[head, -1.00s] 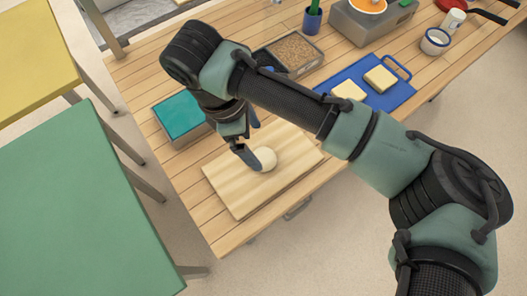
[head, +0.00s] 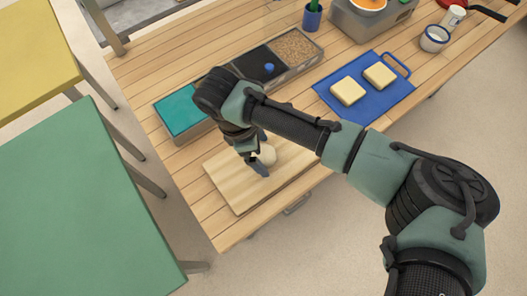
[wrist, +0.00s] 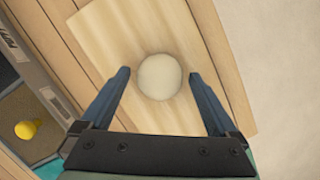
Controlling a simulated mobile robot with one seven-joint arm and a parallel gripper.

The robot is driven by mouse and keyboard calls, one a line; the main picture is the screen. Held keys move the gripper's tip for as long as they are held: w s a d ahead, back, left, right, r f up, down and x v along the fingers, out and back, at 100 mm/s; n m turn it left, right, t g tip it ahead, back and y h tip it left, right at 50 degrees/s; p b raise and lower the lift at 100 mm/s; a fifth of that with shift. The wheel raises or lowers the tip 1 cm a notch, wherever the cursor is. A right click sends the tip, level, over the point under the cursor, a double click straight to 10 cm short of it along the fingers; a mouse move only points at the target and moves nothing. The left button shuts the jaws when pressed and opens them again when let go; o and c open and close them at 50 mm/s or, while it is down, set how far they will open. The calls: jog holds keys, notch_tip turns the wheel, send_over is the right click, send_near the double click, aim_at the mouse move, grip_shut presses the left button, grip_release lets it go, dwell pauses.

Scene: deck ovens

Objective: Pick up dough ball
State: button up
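The dough ball (head: 268,154) is pale and round. It rests on the light wooden board (head: 232,193) near the table's front edge. My gripper (head: 262,154) is above the board at the ball, pointing down and open. In the wrist view my gripper's fingers (wrist: 160,75) are spread wide, and the dough ball (wrist: 160,78) shows between their tips with a gap on each side. I cannot tell how far the tips are above the board. In the head view the fingers partly hide the ball.
A row of bins with a teal section (head: 184,113) and a black lid with a blue knob (head: 269,68) stands behind the board. A blue cutting board (head: 365,101) with two pale slabs (head: 348,90) lies to the right. A green table (head: 80,200) is at the left.

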jog(key=c, duration=1.2)
jog(key=shift+r, duration=0.1)
